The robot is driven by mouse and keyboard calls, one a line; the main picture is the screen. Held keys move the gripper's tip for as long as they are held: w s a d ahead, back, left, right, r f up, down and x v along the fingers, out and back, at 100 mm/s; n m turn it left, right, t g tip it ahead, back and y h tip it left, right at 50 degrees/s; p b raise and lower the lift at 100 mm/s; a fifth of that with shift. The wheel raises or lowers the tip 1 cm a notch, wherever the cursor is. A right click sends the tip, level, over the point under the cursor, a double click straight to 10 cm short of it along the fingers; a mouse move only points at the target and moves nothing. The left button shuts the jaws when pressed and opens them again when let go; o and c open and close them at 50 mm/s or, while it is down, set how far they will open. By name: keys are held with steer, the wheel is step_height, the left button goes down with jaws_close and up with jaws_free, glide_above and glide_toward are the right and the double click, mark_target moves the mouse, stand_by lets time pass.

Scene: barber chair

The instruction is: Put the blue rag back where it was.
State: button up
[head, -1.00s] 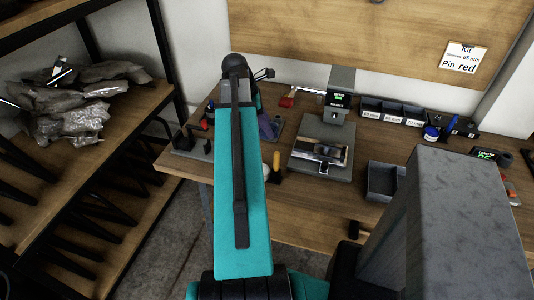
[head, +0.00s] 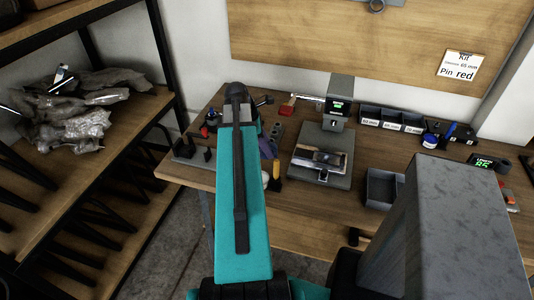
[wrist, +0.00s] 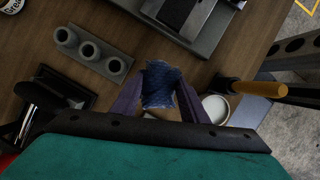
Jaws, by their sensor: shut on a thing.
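The blue rag (wrist: 162,84) is a small, dark blue cloth piece in the wrist view, between the two purple fingers of my gripper (wrist: 160,92). My gripper is shut on it and holds it over the wooden bench (wrist: 138,30). In the head view my arm hides most of the gripper; a bluish-purple part of it (head: 268,148) shows just right of the arm. Below the fingers in the wrist view is a round white-topped thing (wrist: 215,108), partly hidden. Whether the rag touches anything under it I cannot tell.
A grey block with three round holes (wrist: 93,52) lies left of the rag. A yellow-handled tool (wrist: 258,88) is close on the right. A grey device (head: 322,155) stands behind, with a grey bin (head: 382,188) to its right. A shelf (head: 110,150) stands left.

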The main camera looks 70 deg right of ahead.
steer(key=shift+f, duration=0.1)
steer(key=shift+f+p, duration=0.3)
steer(key=shift+f, duration=1.5)
steer(key=shift+f, duration=0.1)
steer(key=o, duration=1)
steer(key=shift+o, duration=0.2)
steer(key=b+v, duration=0.2)
steer(key=v, duration=1)
